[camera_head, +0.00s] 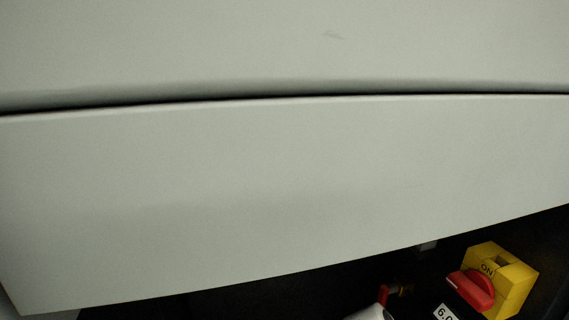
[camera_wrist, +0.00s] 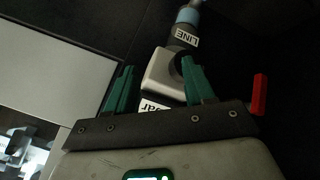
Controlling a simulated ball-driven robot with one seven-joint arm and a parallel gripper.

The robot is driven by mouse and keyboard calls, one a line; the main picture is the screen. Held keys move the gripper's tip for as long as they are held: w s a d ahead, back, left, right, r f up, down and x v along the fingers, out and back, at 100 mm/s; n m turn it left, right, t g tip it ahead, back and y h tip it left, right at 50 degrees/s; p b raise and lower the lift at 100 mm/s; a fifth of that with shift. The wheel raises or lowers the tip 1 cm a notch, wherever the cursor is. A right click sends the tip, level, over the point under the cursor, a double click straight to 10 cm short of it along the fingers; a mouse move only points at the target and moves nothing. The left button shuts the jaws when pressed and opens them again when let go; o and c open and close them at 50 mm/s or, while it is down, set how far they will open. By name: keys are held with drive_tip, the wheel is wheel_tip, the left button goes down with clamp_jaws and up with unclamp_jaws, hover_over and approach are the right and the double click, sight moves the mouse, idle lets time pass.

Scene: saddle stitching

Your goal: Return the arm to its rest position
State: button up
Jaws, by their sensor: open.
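My gripper (camera_wrist: 158,63) shows in the wrist view, with two green fingers standing apart on a dark crossbar. The fingers are open. A pale grey fitting (camera_wrist: 160,74) appears in the gap between them, with a partly hidden label reading "bar". I cannot tell whether the fingers touch it. No gripper is recognisable in the head view.
A large pale panel (camera_head: 280,190) fills most of the head view. A yellow block (camera_head: 515,280) marked "ON" with a red knob (camera_head: 472,290) sits below it at the right. In the wrist view, a "LINE" label (camera_wrist: 186,38) and red piece (camera_wrist: 259,94) show.

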drive_tip(key=s+f+n+y, duration=0.4)
drive_tip(key=s, duration=1.1)
drive_tip(key=s+f+n+y, duration=0.3)
drive_tip(key=s+f+n, duration=0.1)
drive_tip(key=s, duration=1)
wheel_tip(320, 180, up, 30)
drive_tip(key=p, duration=2.9)
drive_tip(key=shift+s+y+p, duration=0.25)
drive_tip(key=shift+y+p, duration=0.05)
drive_tip(key=shift+p, duration=0.1)
drive_tip(key=shift+o, duration=0.2)
drive_tip(key=shift+d, duration=0.1)
